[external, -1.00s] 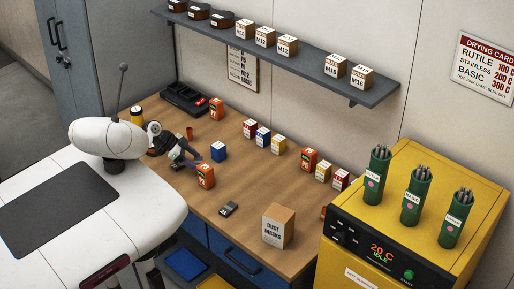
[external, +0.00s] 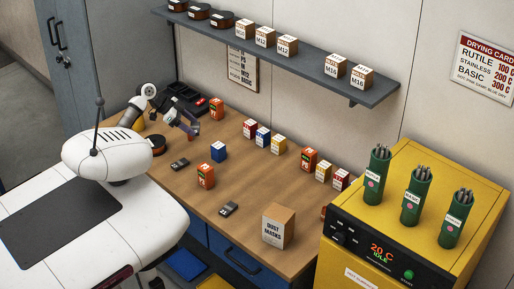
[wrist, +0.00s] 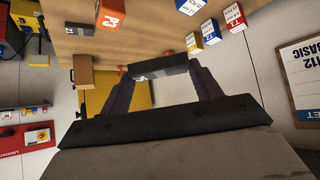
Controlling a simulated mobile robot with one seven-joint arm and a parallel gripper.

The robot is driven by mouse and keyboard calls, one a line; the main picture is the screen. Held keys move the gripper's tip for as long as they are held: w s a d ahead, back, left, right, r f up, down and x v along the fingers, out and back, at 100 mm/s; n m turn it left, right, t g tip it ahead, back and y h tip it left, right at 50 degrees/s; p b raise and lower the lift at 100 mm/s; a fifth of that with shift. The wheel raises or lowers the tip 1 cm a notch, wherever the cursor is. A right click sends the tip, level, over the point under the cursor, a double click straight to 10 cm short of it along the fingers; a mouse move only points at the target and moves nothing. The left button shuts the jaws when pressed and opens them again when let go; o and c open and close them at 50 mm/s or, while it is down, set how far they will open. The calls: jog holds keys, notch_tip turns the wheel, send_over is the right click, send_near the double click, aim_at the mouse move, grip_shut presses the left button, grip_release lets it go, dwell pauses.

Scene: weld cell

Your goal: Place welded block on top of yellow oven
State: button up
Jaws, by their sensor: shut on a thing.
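My gripper (external: 190,130) is over the far left part of the bench. In the wrist view my gripper (wrist: 158,80) is shut on a dark grey block (wrist: 158,69) with a small pale mark, held across the fingertips. Its weld, if it has one, cannot be made out. The yellow oven (external: 390,215) stands at the right end of the bench, well away from my gripper. Its display reads 20 C, IDLE. Several green rod canisters (external: 411,202) stand on its top, towards the back and right.
Two small dark blocks (external: 180,163) (external: 229,209) lie on the wooden bench (external: 170,185). Orange (external: 205,176), blue (external: 218,151) and other boxes stand along it, with a dust-mask carton (external: 278,226) near the oven. A loaded shelf (external: 310,58) hangs above. The oven's front left top looks clear.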

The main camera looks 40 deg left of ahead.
jog(key=w+d+r+m+g+h+p, duration=0.15)
jog(key=w+d+r, duration=0.4)
jog(key=d, duration=0.55)
jog(key=w+d+r+m+g+p, duration=0.15)
jog(key=w+d+r, duration=0.25)
jog(key=w+d, duration=0.45)
jog(key=w+d+r+m+h+p, duration=0.1)
jog(key=w+d+r+m+p, duration=0.2)
jog(key=d, duration=1)
jog(key=w+d+r+g+p, duration=0.1)
jog(key=d+r, duration=0.3)
jog(key=d, duration=0.7)
jog(key=d+r+g+p, duration=0.1)
jog(key=d+r, duration=0.3)
jog(key=d, duration=0.7)
jog(key=s+d+f+m+g, duration=0.1)
jog(key=d+f+m, duration=0.2)
jog(key=d, duration=1.8)
jog(key=shift+s+f, duration=0.15)
jog(key=shift+f, duration=3.45)
jog(key=shift+f, duration=0.2)
jog(key=o, duration=1.3)
